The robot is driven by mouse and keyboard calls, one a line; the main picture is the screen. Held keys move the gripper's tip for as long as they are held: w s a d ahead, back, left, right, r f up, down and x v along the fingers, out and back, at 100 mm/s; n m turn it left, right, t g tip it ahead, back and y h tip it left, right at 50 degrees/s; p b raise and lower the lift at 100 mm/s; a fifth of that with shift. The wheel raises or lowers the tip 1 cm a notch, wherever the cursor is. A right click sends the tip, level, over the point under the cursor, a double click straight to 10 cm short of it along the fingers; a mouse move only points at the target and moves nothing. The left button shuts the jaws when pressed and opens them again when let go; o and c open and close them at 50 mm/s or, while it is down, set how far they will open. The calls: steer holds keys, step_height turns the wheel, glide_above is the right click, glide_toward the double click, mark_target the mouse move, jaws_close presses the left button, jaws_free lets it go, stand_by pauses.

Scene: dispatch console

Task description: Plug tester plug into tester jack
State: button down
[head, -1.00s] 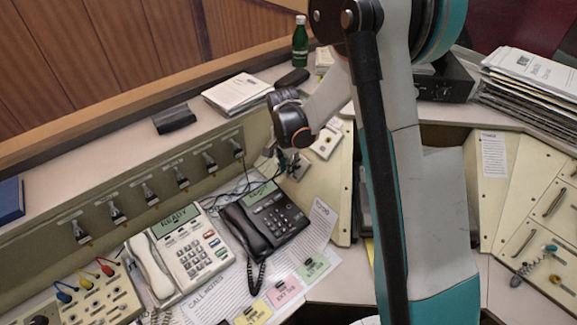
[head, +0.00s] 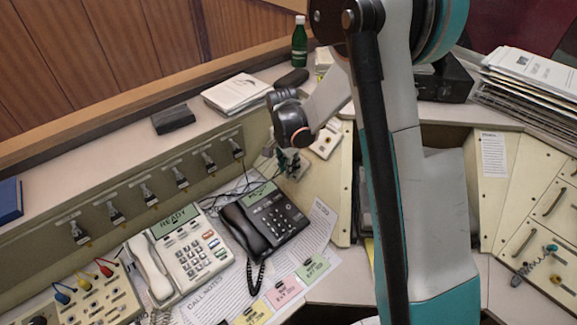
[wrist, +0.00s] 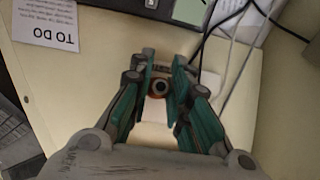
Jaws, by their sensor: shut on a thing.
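My gripper (head: 288,163) is low over the cream desk panel, right of the black phone. In the wrist view its two green fingers (wrist: 160,72) are closed around a small dark piece, which I take to be the tester plug; its body is mostly hidden by the fingers. A round brass-coloured ring with a dark centre (wrist: 157,87) shows between the fingers, over a whitish patch (wrist: 155,112). I cannot tell whether this ring is the tester jack or the plug's end, nor whether plug and jack touch. In the head view, the gripper hides this spot.
The black phone (head: 268,218) and cream phone (head: 190,253) stand left of the gripper. Dark cables (wrist: 215,25) run close to the fingers. A TO DO sheet (wrist: 45,25) lies on the panel. A row of hanging plugs (head: 145,192) lines the back ledge.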

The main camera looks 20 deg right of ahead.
steer(key=shift+d+f, duration=0.1)
steer(key=shift+f, duration=0.05)
steer(key=c, duration=0.9)
jaws_free()
steer(key=shift+c, duration=0.2)
steer(key=s+a+r+p, duration=0.1)
steer(key=a+r+p, duration=0.1)
steer(key=a+r, duration=0.2)
steer(key=shift+s+a+r, duration=0.2)
steer(key=shift+s+r, duration=0.2)
steer(key=shift+r, duration=0.2)
